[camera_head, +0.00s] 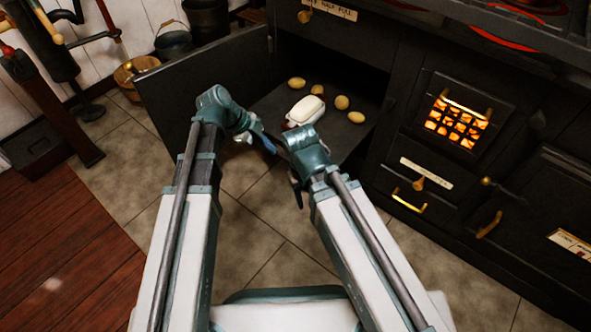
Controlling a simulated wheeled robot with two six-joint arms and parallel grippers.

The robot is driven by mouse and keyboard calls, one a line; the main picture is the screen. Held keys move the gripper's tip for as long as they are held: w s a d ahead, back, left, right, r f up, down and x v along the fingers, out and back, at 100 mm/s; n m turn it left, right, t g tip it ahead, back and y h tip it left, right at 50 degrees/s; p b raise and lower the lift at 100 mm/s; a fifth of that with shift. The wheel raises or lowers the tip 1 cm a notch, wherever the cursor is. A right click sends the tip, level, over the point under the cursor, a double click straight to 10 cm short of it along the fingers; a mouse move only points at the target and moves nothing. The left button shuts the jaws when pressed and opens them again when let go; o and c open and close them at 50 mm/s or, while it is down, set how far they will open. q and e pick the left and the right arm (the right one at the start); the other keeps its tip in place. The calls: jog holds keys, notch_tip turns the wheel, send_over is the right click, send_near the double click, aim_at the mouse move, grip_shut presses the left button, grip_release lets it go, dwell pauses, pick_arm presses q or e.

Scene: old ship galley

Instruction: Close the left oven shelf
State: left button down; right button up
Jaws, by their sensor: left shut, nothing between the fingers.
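The left oven shelf (345,137) is a dark flat tray at the open left oven, reaching out past the oven front. A white lidded dish (305,111) with a reddish base and several yellow potatoes (342,102) rest on it. My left gripper (267,143) is shut and empty, close to the shelf's front left part; I cannot tell whether it touches. My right gripper (297,192) points down in front of the shelf; its fingers are small and dark, so its opening is unclear. My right wrist hides part of the shelf's front edge.
The dark oven door (205,80) stands open to the left. The lit firebox (458,121) and a brass-handled drawer (412,186) are at right. Buckets (174,40) stand behind the door. The tiled floor (262,215) in front is clear.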

pick_arm(q)
jog(key=f, duration=0.1)
jog(key=w+f+m+b, duration=0.2)
jog(key=shift+a+f+h, duration=0.15)
jog(key=shift+a+h, duration=0.15)
jog(key=shift+a, duration=0.05)
pick_arm(e)
notch_tip(320, 180, down, 4)
jog(key=shift+f, duration=0.15)
pick_arm(q)
jog(key=shift+f+b, duration=0.1)
jog(key=shift+b, duration=0.25)
pick_arm(e)
jog(key=shift+f, duration=0.1)
pick_arm(q)
jog(key=w+d+f+b, duration=0.4)
jog(key=d+f+b, duration=0.3)
jog(key=d, duration=0.1)
jog(key=shift+d+f+b, duration=0.35)
jog(key=shift+f+b, duration=0.05)
pick_arm(e)
notch_tip(320, 180, down, 8)
pick_arm(q)
jog(key=shift+w, duration=0.1)
